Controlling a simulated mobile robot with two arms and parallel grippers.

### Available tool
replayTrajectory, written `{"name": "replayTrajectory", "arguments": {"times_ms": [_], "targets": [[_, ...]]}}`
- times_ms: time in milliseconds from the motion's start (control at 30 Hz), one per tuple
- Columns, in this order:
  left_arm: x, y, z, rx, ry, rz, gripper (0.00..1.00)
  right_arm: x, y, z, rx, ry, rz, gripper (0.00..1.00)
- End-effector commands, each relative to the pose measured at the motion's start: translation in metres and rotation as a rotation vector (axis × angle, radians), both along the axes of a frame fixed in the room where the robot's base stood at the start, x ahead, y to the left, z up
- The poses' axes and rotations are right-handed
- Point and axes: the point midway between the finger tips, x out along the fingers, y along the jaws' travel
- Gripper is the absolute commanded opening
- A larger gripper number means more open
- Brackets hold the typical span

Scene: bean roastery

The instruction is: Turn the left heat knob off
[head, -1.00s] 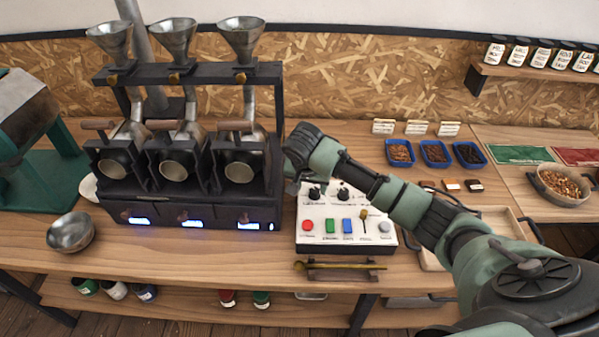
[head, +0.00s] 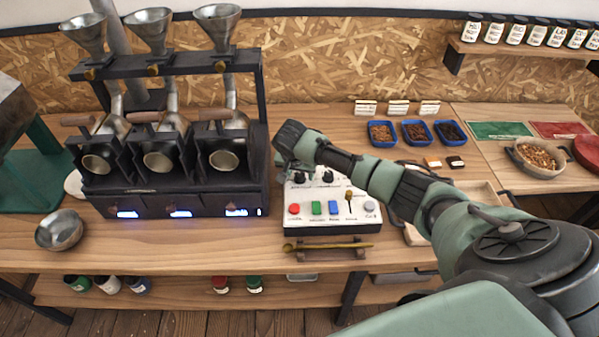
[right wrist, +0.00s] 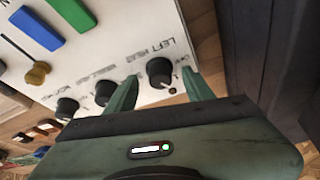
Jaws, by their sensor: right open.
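The control box (head: 335,222) is white, with coloured buttons and a row of black knobs, and stands right of the roaster. In the right wrist view the left heat knob (right wrist: 160,70), next to the printed words "LEFT HEAT", lies between the two green fingers of my right gripper (right wrist: 161,80). The fingers are open, one on each side of the knob; I cannot tell whether they touch it. Two more black knobs (right wrist: 105,91) (right wrist: 67,107) lie left of it. In the head view the right wrist hides part of the box's back left. My left gripper is not in view.
The dark roaster (head: 165,200) with three funnels stands close left of the box. A brass scoop (head: 330,246) rests on a stand in front. A brass-tipped lever (right wrist: 38,73) and blue (right wrist: 37,28) and green buttons stick up from the panel. A metal bowl (head: 58,230) sits far left.

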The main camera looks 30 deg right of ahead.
Motion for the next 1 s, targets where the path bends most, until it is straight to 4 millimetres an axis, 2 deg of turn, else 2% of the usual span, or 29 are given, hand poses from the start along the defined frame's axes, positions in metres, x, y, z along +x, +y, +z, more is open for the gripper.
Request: {"name": "replayTrajectory", "arguments": {"times_ms": [33,200,333,567,767,1000], "targets": [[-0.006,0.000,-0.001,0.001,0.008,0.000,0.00,0.000,0.000,0.000,0.000,0.000,0.000,0.47],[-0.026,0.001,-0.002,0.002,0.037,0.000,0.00,0.000,0.000,0.000,0.000,0.000,0.000,0.00],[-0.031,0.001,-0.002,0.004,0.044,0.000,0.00,0.000,0.000,0.000,0.000,0.000,0.001,0.00],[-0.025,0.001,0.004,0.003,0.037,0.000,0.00,-0.001,-0.001,0.001,0.000,0.002,0.040,0.00],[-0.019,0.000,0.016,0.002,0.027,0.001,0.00,-0.002,-0.001,0.002,0.001,0.003,0.152,0.00],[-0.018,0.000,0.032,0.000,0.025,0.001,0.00,-0.003,-0.003,0.003,0.001,0.003,0.362,0.00]]}}
